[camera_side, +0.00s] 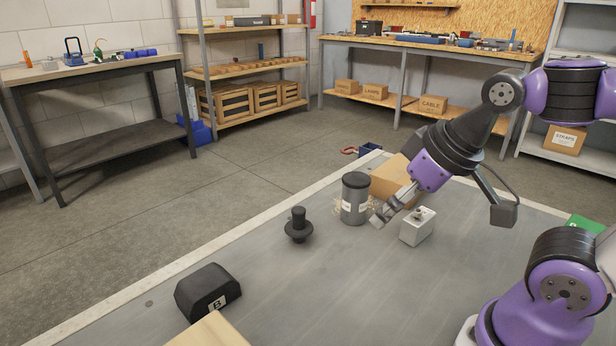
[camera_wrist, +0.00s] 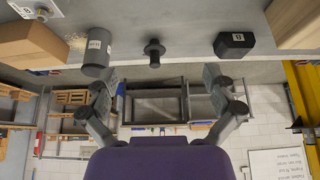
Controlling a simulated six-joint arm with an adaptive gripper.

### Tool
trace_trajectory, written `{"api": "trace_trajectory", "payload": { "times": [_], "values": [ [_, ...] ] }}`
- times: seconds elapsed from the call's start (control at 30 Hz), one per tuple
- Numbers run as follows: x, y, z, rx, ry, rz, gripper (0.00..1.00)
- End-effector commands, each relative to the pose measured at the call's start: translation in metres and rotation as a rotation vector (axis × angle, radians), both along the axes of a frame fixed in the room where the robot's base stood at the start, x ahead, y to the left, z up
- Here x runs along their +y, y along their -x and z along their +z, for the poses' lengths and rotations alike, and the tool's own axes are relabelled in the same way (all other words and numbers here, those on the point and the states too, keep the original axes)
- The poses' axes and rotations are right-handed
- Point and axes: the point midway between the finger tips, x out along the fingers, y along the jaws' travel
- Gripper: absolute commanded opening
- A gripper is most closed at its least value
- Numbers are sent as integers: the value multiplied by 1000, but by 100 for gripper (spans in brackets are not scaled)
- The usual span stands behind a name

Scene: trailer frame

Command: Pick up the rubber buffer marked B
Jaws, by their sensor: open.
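The rubber buffer marked B (camera_side: 207,292) is a black block with bevelled edges and a white B label on its front. It lies at the left front of the grey trailer deck (camera_side: 290,290). In the wrist view the buffer (camera_wrist: 233,49) is at the upper right. My gripper (camera_side: 384,212) is above the deck near the grey canister and the small metal box, well to the right of and behind the buffer. In the wrist view my gripper (camera_wrist: 162,88) has its fingers wide apart with nothing between them.
A grey canister with a black lid (camera_side: 355,200), a black flanged knob (camera_side: 298,226), a small metal box (camera_side: 416,228) and a cardboard box (camera_side: 392,177) stand on the deck. Another light brown box (camera_side: 208,333) is close beside the buffer. Deck between knob and buffer is clear.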

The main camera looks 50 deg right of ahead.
Motion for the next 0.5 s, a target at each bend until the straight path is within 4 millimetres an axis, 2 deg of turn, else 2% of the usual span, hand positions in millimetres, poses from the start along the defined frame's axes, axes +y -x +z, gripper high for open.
{"api": "trace_trajectory", "payload": {
  "times": [0.23,0.33,0.43,0.5],
  "values": [
    [0,0,0,0,0,1,100],
    [4,-7,4,8,3,37,100],
    [18,-26,14,28,10,148,100],
    [32,-47,23,47,17,270,100]
  ]
}}
